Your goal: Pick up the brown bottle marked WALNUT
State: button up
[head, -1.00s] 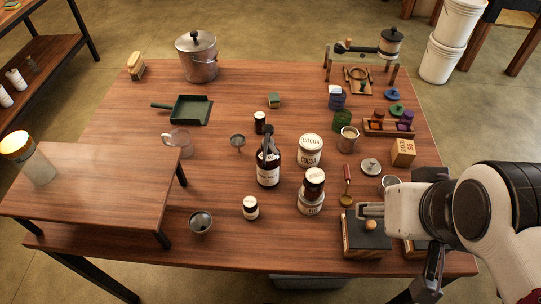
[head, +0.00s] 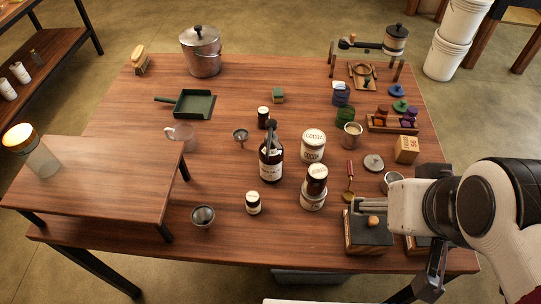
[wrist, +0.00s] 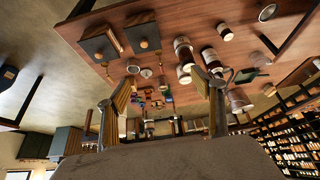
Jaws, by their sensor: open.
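The brown bottle (head: 271,162) stands upright in the middle of the table, with a pale label and a black pump top. Its label is too small to read. In the wrist view the bottle (wrist: 210,58) is partly behind my right-hand finger. My gripper (wrist: 161,88) is open, with its two fingers apart and nothing between them. In the head view my arm comes in from the right, and the gripper is well to the right of the bottle, near a dark-topped box with a knob.
A small white-labelled jar (head: 253,204) and a metal cup (head: 203,216) are in front. A raised shelf (head: 95,180) fills the left.

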jog(key=shift+w, duration=0.1)
jog(key=w+a+r+t+y, duration=0.3)
jog(key=w+a+r, duration=0.2)
jog(key=w+a, duration=0.7)
jog(key=m+t+y, duration=0.1)
jog(key=y, duration=0.1)
send_over(271, 159)
jog(key=s+a, duration=0.2)
notch_tip(271, 159, down, 4)
jog(key=w+a+f+m+t+h, duration=0.1)
jog(key=a+f+t, duration=0.1)
jog(key=a+f, duration=0.35)
jog(key=a+f+m+t+h, duration=0.1)
jog(key=a+f+h, duration=0.15)
jog(key=f, duration=0.65)
jog(key=s+d+f+t+h, duration=0.5)
jog(key=d+f, duration=0.2)
jog(key=f, duration=0.1)
jog(key=shift+s+d+f+n, duration=0.2)
jog(key=shift+d+f+n, duration=0.15)
jog(key=shift+d+n, duration=0.05)
